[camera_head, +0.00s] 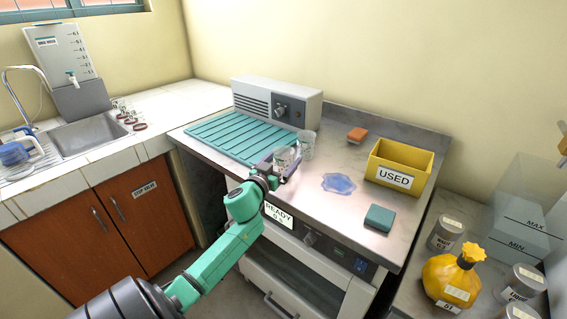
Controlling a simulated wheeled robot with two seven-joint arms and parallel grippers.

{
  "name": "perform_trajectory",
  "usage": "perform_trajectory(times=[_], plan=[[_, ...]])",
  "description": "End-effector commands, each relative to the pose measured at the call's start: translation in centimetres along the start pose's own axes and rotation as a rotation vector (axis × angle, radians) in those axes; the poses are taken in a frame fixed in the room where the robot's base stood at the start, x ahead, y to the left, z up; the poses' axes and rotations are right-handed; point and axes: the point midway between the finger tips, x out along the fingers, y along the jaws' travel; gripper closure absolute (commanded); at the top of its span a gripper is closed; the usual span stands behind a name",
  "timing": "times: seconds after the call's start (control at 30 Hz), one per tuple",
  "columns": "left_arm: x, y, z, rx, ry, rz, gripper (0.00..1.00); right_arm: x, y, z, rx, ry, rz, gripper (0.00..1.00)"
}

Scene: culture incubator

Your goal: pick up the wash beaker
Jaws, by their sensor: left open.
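Two clear beakers stand side by side on the grey worktop (295,205), near the front right corner of the teal ribbed mat. One clear beaker (283,156) is at my left gripper; the other clear beaker (307,144) is just behind it to the right. I cannot read a label on either, so I cannot tell which is the wash beaker. My left gripper (286,167) is open, its fingers at the nearer beaker and partly covering its lower part. Whether the fingers touch it is too small to tell. My right gripper is out of view.
The teal mat (235,138) lies before a grey-white machine (277,102). A blue puddle-like patch (339,184), a teal block (379,218), an orange sponge (357,134) and a yellow USED bin (402,160) are to the right. A sink (88,133) is at left.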

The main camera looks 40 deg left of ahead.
Motion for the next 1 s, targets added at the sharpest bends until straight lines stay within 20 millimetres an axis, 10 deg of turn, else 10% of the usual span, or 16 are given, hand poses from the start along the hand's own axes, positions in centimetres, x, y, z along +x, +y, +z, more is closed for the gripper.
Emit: perform_trajectory(times=[0.27, 0.5, 1.0], plan=[[1.1, 0.0, 0.0, 0.000, -0.001, 0.000, 0.00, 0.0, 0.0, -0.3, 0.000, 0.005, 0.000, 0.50], [1.1, 0.0, 0.1, 0.000, -0.001, 0.000, 0.81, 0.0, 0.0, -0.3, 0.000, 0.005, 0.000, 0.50], [1.1, 0.0, -3.9, 0.006, 0.002, 0.003, 0.81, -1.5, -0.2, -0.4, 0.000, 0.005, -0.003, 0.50]])
